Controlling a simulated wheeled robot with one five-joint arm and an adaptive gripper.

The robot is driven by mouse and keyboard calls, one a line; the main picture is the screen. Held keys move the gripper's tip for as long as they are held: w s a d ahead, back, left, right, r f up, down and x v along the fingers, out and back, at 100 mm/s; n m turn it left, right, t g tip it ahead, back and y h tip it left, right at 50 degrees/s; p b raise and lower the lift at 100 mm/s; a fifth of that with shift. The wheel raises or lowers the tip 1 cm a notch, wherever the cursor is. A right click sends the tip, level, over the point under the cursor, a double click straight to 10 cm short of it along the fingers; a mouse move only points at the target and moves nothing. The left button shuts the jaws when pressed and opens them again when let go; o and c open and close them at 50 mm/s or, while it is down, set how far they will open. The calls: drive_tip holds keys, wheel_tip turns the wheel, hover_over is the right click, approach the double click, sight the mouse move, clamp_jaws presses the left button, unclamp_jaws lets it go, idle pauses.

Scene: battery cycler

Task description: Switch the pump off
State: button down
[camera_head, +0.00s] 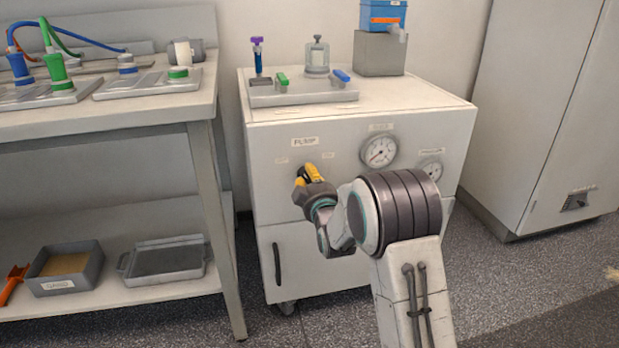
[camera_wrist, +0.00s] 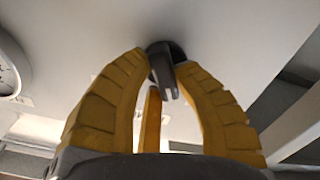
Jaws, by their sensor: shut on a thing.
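The pump cabinet (camera_head: 330,210) is a white box with a "PUMP" label (camera_head: 305,141) on its front. Two small labels below that word are too small to read. My gripper (camera_head: 308,172) is at the front panel just under the label, its yellow fingers shut on the pump knob. In the wrist view the dark grey knob (camera_wrist: 164,68) has a bar handle, and the fingers of my gripper (camera_wrist: 163,70) lie on both sides of it. In the head view my gripper mostly hides the knob, so I cannot tell its setting there.
On the cabinet top are a plate with green (camera_head: 282,79) and blue (camera_head: 342,76) valve handles. A bench (camera_head: 205,170) stands left and a tall cabinet (camera_head: 540,110) right.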

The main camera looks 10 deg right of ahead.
drive_tip(key=shift+a+r, duration=0.15)
drive_tip(key=shift+r, duration=0.1)
drive_tip(key=c, duration=1.2)
unclamp_jaws()
drive_tip(key=shift+c, duration=0.2)
drive_tip(key=o, duration=0.3)
drive_tip(key=shift+f, duration=0.2)
drive_tip(key=shift+s, duration=0.1)
drive_tip(key=s, duration=1.1)
drive_tip(key=shift+s, duration=0.35)
drive_tip(key=shift+r, duration=0.1)
